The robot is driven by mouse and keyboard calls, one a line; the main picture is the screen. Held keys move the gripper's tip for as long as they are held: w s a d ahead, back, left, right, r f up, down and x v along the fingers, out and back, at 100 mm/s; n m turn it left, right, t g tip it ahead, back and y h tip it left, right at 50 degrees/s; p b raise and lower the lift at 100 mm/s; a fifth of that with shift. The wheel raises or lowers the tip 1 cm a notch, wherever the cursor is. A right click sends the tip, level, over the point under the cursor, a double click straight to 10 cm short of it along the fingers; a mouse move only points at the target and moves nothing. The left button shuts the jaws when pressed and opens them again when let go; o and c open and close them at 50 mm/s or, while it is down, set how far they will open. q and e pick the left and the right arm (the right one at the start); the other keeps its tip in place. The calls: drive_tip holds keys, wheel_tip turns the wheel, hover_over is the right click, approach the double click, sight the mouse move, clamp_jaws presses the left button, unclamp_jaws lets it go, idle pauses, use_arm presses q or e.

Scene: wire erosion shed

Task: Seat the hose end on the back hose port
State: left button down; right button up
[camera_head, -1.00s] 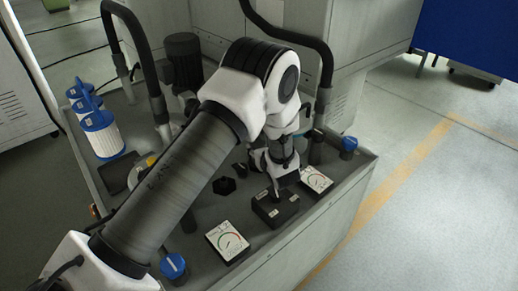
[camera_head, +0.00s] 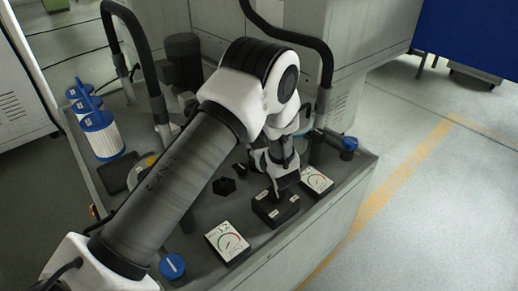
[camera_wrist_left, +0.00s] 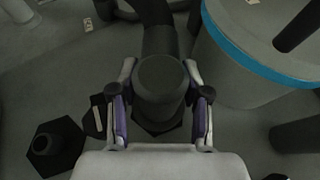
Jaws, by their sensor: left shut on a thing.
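My left gripper (camera_head: 284,183) reaches down over the tank top in the head view, near the dark labelled box. In the left wrist view my left gripper (camera_wrist_left: 160,108) has its pads on both sides of a dark round hose end (camera_wrist_left: 160,78) and is shut on it. A dark hexagonal base (camera_wrist_left: 152,130) shows partly beneath the hose end; I cannot tell whether they touch. Another hexagonal port (camera_wrist_left: 45,145) with a short round stub stands apart at lower left. In the head view a dark hexagonal port (camera_head: 224,187) is bare, and the arm hides the hose end. My right gripper is not in view.
Two gauges (camera_head: 228,241) (camera_head: 317,180) flank the dark box (camera_head: 275,208). Blue caps (camera_head: 172,266) (camera_head: 349,144) sit near the edges. Black hoses (camera_head: 323,75) (camera_head: 140,45) arch over the back. White filter canisters (camera_head: 101,135) stand at left. A large blue-rimmed cylinder (camera_wrist_left: 245,75) is close by in the wrist view.

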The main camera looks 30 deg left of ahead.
use_arm(q)
drive_tip(key=shift+f+b, duration=0.5)
drive_tip(key=c, duration=0.8)
unclamp_jaws()
drive_tip(key=shift+p+v, duration=0.85)
drive_tip(key=shift+v, duration=1.55)
drive_tip(key=p+v, duration=0.2)
drive_tip(key=v, duration=0.4)
drive_tip(key=shift+r, duration=0.1)
